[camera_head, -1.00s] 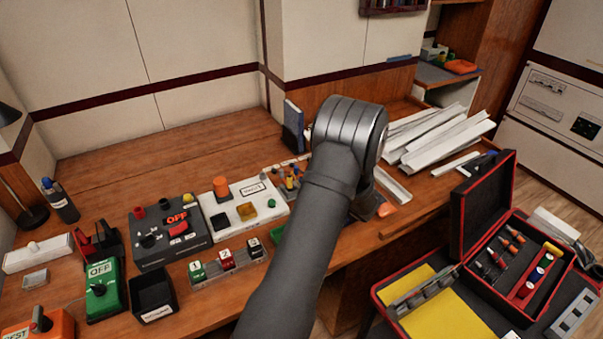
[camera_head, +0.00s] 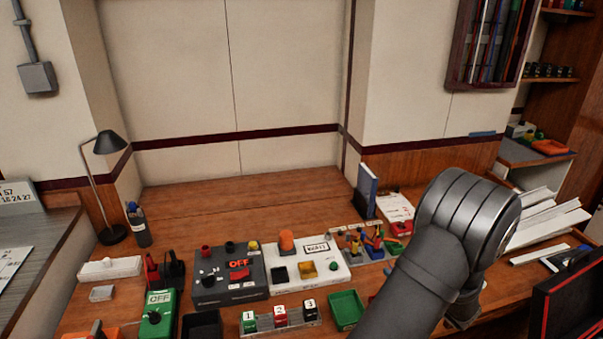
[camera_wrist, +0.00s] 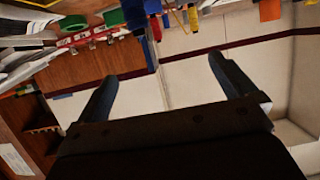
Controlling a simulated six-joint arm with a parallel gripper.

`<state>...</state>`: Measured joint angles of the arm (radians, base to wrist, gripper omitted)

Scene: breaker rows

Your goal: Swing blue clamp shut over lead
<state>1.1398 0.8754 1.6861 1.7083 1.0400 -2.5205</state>
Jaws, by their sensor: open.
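My gripper (camera_wrist: 165,86) shows in the wrist view with two dark fingers spread wide and nothing between them. In the head view its fingers are hidden behind my arm, at the right of the bench. A grey terminal block with small coloured parts (camera_head: 370,246) sits on the bench left of my arm. Blue parts (camera_wrist: 134,14) also show at the top edge of the wrist view, beyond the fingertips and apart from them. Which of these is the blue clamp, and where the lead lies, I cannot tell.
A blue book (camera_head: 367,189) stands behind. White trunking (camera_head: 540,218) lies at right. The back bench is clear.

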